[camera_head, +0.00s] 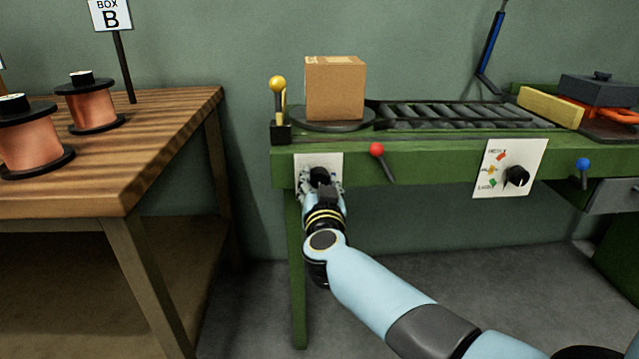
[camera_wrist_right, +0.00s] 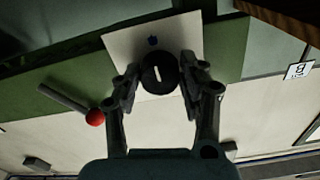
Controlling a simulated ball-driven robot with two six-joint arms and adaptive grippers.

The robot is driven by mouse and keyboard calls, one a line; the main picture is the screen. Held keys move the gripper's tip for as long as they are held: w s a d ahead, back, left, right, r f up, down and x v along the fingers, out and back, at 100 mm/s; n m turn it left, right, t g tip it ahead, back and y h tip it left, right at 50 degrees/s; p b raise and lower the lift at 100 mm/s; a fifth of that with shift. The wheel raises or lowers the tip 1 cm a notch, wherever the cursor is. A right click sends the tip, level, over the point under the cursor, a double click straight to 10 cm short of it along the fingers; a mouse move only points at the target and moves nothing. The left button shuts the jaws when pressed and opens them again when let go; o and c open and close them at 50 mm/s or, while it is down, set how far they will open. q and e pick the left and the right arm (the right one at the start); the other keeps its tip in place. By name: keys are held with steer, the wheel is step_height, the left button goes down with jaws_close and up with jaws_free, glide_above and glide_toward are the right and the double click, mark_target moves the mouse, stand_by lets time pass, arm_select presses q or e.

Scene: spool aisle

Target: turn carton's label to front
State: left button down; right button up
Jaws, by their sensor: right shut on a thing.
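A brown carton (camera_head: 335,90) stands upright on a dark round turntable (camera_head: 318,125) at the left end of the green bench. Its visible side faces look plain brown, with a paler strip on top; I see no label on them. Below, on the bench front, a white plate (camera_head: 305,163) carries a black knob, which the wrist view shows as a round knob (camera_wrist_right: 160,73) with a pale pointer mark. My right gripper (camera_head: 320,180) is shut on this knob, one finger at each side. In the head view my fingers partly hide the knob. My left gripper is not in view.
A red-balled lever (camera_head: 377,150) sticks out just right of the plate. A yellow-balled post (camera_head: 278,85) stands left of the carton. Rollers (camera_head: 460,115) run rightward. Another dial plate (camera_head: 497,170) and blue-balled lever (camera_head: 583,164) are farther right. A wooden table (camera_head: 150,150) holds copper spools.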

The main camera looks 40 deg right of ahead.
steer(key=shift+c, duration=1)
steer(key=shift+r+n+p, duration=0.15)
steer(key=shift+n+p, duration=0.15)
steer(key=shift+p, duration=0.3)
steer(key=n+p, duration=0.5)
steer(key=p, duration=0.2)
steer(key=shift+r+n, duration=0.1)
steer(key=shift+n, duration=0.2)
steer(key=n+p, duration=0.2)
steer(key=shift+n, duration=0.4)
steer(key=n+p, duration=0.1)
steer(key=n, duration=0.3)
steer(key=shift+p, duration=0.4)
arm_select(q)
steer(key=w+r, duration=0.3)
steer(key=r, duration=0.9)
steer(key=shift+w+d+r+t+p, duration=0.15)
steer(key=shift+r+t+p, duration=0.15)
steer(key=shift+p, duration=0.1)
arm_select(e)
steer(key=shift+f+n, duration=0.2)
steer(key=shift+n, duration=2.2)
